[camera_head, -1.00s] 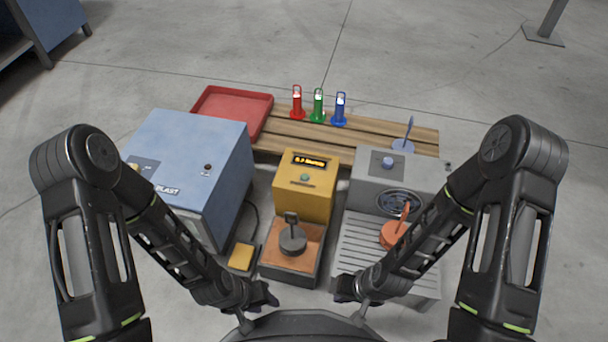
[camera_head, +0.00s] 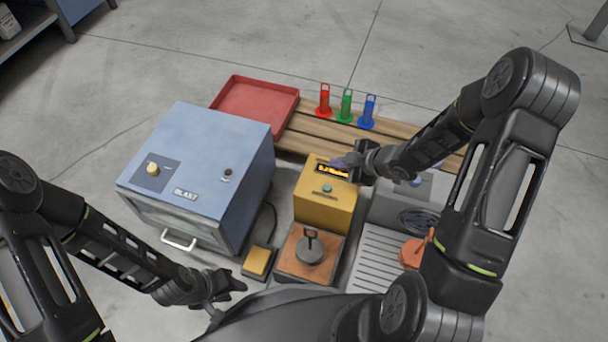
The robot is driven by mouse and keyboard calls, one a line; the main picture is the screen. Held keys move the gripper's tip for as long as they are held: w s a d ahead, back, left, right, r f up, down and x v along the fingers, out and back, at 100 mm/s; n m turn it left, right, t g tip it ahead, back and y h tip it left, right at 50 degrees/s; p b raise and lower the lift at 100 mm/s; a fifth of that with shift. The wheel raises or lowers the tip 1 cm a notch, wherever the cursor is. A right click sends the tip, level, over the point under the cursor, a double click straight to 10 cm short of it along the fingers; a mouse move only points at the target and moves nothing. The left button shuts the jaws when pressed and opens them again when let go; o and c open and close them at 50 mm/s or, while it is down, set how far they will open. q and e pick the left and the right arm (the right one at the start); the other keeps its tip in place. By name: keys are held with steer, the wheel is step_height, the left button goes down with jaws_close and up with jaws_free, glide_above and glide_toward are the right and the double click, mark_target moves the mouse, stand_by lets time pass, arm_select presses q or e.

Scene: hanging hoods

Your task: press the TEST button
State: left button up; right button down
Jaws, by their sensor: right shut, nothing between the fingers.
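The yellow box (camera_head: 325,209) stands in the middle with a lit display (camera_head: 327,170) on its sloped top. A small teal button (camera_head: 327,188) sits below the display; I cannot read a TEST label on it. My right gripper (camera_head: 338,163) is shut and empty, at the display's upper right edge in the picture, behind and above the teal button. I cannot tell whether it touches the box. My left gripper (camera_head: 234,286) hangs low, in front of the blue cabinet and left of the yellow pedal; its jaw opening is unclear.
The blue BLAST cabinet (camera_head: 215,140) stands left, with a yellow knob and a dark knob. A yellow pedal (camera_head: 258,261) and a scale-like plate with a grey weight (camera_head: 310,250) are in front. A grey machine (camera_head: 395,208) is right, partly hidden by my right arm. Coloured holders and a red tray (camera_head: 256,105) are behind.

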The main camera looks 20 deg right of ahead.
steer(key=n, duration=0.1)
steer(key=a+n, duration=0.1)
steer(key=shift+w+a+r+n+y, duration=0.1)
steer(key=shift+a+n+y, duration=0.05)
steer(key=shift+n+y, duration=0.15)
steer(key=b, duration=0.7)
glide_above(330, 189)
step_height(330, 189, down, 7)
steer(key=shift+f, duration=0.15)
steer(key=shift+f+b, duration=0.5)
steer(key=shift+f, duration=0.25)
steer(key=shift+f, duration=0.1)
stand_by(1.0)
steer(key=shift+f+b, duration=0.3)
steer(key=shift+f, duration=0.05)
